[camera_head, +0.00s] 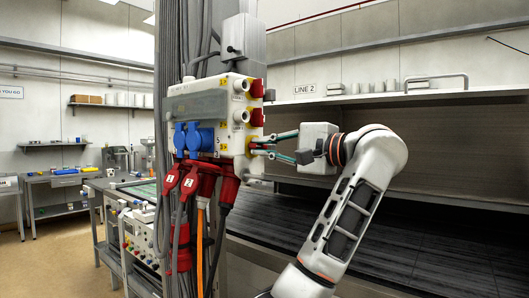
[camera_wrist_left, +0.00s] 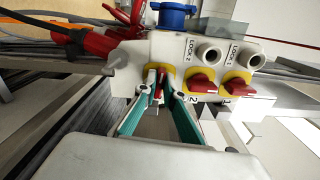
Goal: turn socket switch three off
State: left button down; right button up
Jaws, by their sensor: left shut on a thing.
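The grey socket box (camera_head: 213,112) is mounted on the column in the head view. Its side face, in the left wrist view (camera_wrist_left: 150,52), carries red rotary switches on yellow plates. Switch one (camera_wrist_left: 237,84) and switch two (camera_wrist_left: 202,82) stand free with their numbers beside them. Switch three (camera_wrist_left: 160,83) is the leftmost there, and its red knob is between my fingertips. My left gripper (camera_head: 263,146) is shut on this knob, with its green-padded fingers at the lowest switch in the head view. The fingers partly hide the knob. My right gripper is not in view.
Blue covered sockets (camera_head: 194,138) and red plugs (camera_head: 190,180) with hanging cables crowd the box's front and underside. Grey round ports (camera_wrist_left: 209,54) sit beside switches one and two. A dark hooded bench (camera_head: 440,230) stands behind my arm.

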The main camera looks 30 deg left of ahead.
pick_arm(q)
jog(key=shift+f+n, duration=0.1)
jog(key=shift+n, duration=0.5)
jog(key=c, duration=2.1)
grip_release()
jog(key=shift+c, duration=0.2)
jog(key=d, duration=0.7)
jog(key=shift+s+d, duration=0.25)
jog(key=shift+s, duration=0.05)
